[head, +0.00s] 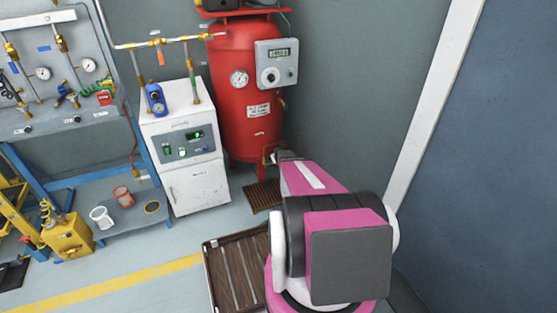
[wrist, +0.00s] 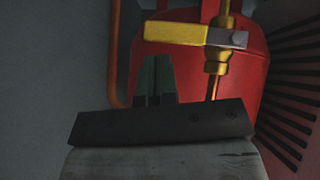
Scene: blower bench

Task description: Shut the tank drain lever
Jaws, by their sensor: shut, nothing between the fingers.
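The drain lever has a yellow handle (wrist: 180,33) with a grey metal end. In the wrist view it lies crosswise to the brass valve (wrist: 217,60) and its pipe, with the handle pointing left. The valve is at the bottom of the red tank (head: 243,90), which also fills the back of the wrist view (wrist: 180,75). My gripper (wrist: 153,70) is shut and empty. Its dark green fingertips are just below the handle's left part in the wrist picture; I cannot tell whether they touch it. In the head view my arm hides most of the valve area.
A slatted floor grate (head: 262,195) lies below the tank, and its dark slats show at right in the wrist view. A white cabinet (head: 187,150) stands left of the tank. A brown slatted platform (head: 235,275) is nearer. The grey wall (head: 350,80) is close at right.

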